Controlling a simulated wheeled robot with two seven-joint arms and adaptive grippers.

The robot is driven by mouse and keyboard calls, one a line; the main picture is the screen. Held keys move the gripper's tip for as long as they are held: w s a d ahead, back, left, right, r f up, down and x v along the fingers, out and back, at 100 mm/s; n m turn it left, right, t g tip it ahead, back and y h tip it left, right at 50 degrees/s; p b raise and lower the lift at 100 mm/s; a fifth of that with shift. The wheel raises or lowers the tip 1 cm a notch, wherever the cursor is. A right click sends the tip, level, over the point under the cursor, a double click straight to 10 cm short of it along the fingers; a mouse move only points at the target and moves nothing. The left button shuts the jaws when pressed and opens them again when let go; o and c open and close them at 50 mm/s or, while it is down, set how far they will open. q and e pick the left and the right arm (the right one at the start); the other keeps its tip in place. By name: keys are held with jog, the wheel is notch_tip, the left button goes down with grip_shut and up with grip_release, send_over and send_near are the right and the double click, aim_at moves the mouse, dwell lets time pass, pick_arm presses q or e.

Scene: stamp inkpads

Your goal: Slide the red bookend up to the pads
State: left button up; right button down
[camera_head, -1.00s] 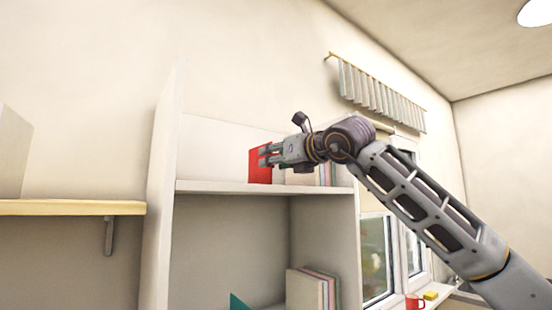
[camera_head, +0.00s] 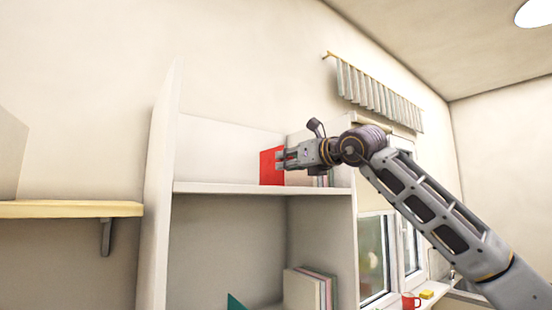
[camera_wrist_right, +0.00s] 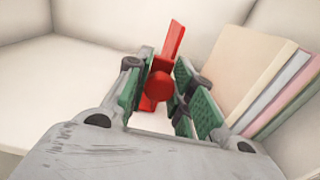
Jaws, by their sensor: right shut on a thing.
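The red bookend (camera_head: 270,167) stands on the upper shelf of the white unit. My right gripper (camera_head: 284,158) reaches in from the right and covers part of it. In the right wrist view the right gripper (camera_wrist_right: 160,88) is shut on the red bookend (camera_wrist_right: 174,40), gripping a rounded red part between its green-padded fingers. The pads (camera_wrist_right: 265,75), a leaning row with a beige one nearest, stand just right of the gripper. In the head view the pads (camera_head: 322,180) are mostly hidden behind my gripper. My left gripper is out of view.
The upper shelf (camera_head: 230,188) is bare to the left of the bookend. The lower compartment holds more book-like items (camera_head: 302,288) and a teal piece (camera_head: 236,302). A red mug (camera_head: 410,301) and a yellow block (camera_head: 427,294) are at lower right. A wooden shelf (camera_head: 70,209) is at left.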

jog(key=w+d, duration=0.1)
jog(key=d, duration=0.1)
jog(key=w+d, duration=0.2)
jog(key=shift+r+p, duration=0.1)
jog(key=shift+p, duration=0.3)
jog(key=c, duration=1.2)
grip_release()
jog(key=shift+s+a, duration=0.1)
jog(key=shift+s, duration=0.05)
jog(key=shift+s, duration=0.1)
jog(key=shift+v, duration=5.95)
